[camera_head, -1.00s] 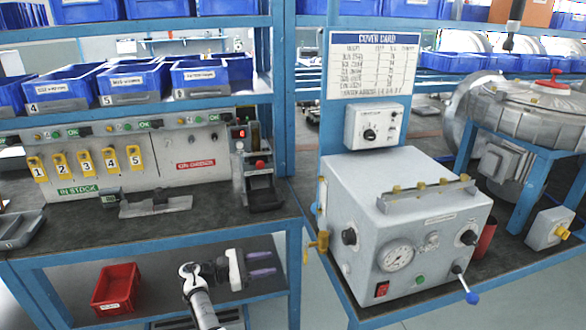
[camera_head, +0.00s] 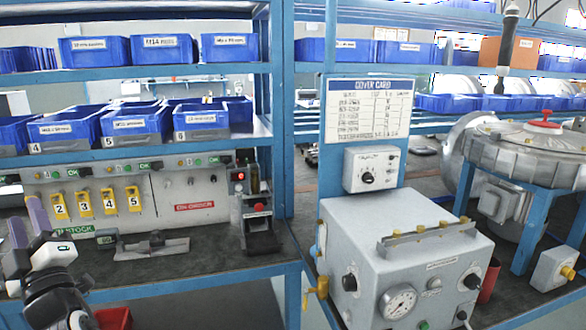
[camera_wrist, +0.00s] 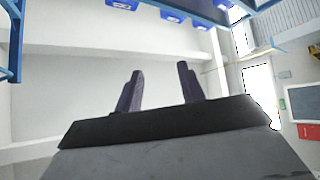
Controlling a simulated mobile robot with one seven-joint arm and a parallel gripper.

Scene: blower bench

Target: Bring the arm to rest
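My gripper (camera_head: 26,214) is at the far left of the head view, raised in front of the left bench with its purple fingers pointing up. It also shows in the wrist view (camera_wrist: 160,70), where the two fingers stand apart with nothing between them. The gripper is open and empty. In the head view it hides the left part of the bench, including the yellow tag 1. The wrist view looks at a pale wall and the undersides of blue bins.
Blue bins (camera_head: 133,125) line the shelves above the bench. A red bin (camera_head: 113,318) is partly visible low at left. A grey control box (camera_head: 400,250) stands at right, under a cover card (camera_head: 368,110). A blower (camera_head: 530,155) stands on a blue stand further right.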

